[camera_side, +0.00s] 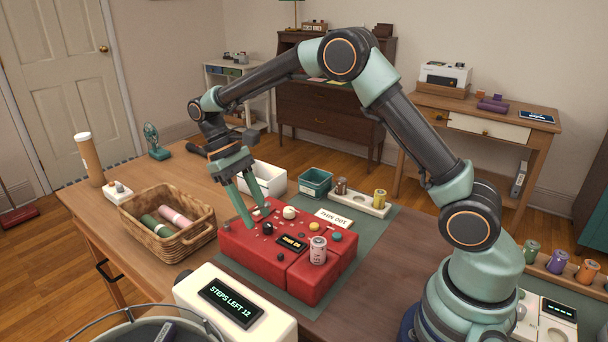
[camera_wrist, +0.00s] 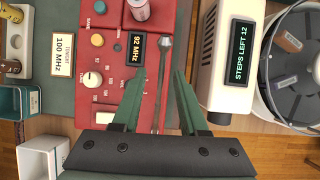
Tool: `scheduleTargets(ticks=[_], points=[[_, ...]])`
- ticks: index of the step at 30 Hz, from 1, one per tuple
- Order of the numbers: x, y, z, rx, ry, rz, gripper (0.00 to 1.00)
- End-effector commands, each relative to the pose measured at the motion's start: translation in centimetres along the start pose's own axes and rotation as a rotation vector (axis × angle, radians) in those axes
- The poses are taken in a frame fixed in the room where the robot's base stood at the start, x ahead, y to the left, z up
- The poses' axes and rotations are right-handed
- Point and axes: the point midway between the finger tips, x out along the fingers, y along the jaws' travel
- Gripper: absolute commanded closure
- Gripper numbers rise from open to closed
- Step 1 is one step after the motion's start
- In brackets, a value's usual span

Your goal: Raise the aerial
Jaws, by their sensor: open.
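The red radio (camera_side: 290,277) sits on a green mat on the wooden table; it also shows in the wrist view (camera_wrist: 112,18). Its display (camera_wrist: 136,54) reads 92 MHz. A thin metal rod with a ball end, seemingly the aerial (camera_wrist: 162,85), lies along the radio's top in the wrist view. I cannot make it out clearly in the side view. My gripper (camera_side: 256,211) is open and low over the radio's left part. In the wrist view its fingers (camera_wrist: 160,74) lie either side of the rod, with gaps. Contact cannot be told.
A white box (camera_side: 234,306) reads STEPS LEFT 12. A wicker basket (camera_side: 193,241), white bin (camera_side: 262,180) and teal bin (camera_side: 315,183) stand around.

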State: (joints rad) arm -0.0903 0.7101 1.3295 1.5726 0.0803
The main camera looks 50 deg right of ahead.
Motion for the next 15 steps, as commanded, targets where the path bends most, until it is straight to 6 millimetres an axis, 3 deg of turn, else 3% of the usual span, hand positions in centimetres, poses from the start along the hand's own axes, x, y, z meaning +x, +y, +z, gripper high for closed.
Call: scheduleTargets(ticks=[15], points=[[3.1,-0.1,0.4,0.008,0.249,-0.020,0.57]])
